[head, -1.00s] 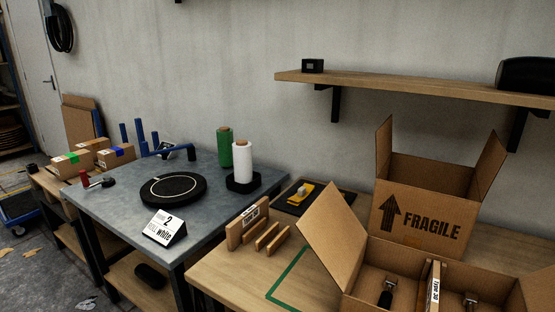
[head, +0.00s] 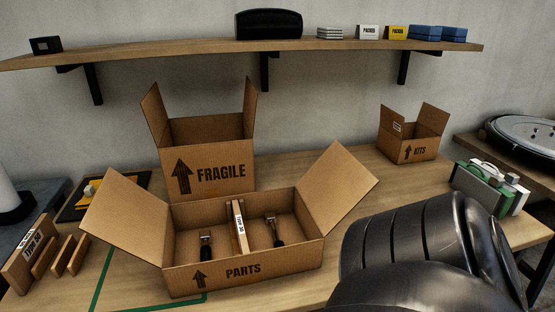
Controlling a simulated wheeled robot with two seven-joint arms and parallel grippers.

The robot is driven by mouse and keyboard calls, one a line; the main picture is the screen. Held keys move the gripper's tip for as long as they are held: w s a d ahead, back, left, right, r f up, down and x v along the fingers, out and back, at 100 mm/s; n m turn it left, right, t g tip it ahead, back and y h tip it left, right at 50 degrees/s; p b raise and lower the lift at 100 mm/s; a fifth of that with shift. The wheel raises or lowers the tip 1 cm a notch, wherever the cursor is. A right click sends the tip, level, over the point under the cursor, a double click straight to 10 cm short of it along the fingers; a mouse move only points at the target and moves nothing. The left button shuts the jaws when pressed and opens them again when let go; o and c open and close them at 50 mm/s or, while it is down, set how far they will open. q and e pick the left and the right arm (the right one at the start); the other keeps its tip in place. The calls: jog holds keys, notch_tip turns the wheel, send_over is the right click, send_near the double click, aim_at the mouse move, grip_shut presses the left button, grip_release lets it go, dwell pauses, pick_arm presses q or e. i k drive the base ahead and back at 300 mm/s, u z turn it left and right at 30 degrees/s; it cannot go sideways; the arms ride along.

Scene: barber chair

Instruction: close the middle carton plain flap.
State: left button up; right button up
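Three cartons stand on the wooden bench. The PARTS carton (head: 243,269) is in front, with its left flap (head: 122,215) and right flap (head: 337,178) spread outward; both look plain. A TYPE 30 divider (head: 239,226) stands inside between two metal tools with black handles. The FRAGILE carton (head: 217,177) is behind, its left flap (head: 154,117) and right flap (head: 250,105) raised. The smaller KITS carton (head: 414,151) is at the right, open, with a label on its left flap (head: 396,126) and a plain right flap (head: 433,118). Neither gripper is in view.
A black padded chair back (head: 410,245) fills the lower right in front of the bench (head: 320,285). A green and white case (head: 490,187) stands at the bench's right. Wooden slats (head: 55,255) stand at the left. A wall shelf (head: 200,48) runs above.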

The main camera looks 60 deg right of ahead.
aim_at(338, 182)
jog(key=u, duration=1.2)
jog(key=k, duration=2.2)
jog(key=z, duration=1.8)
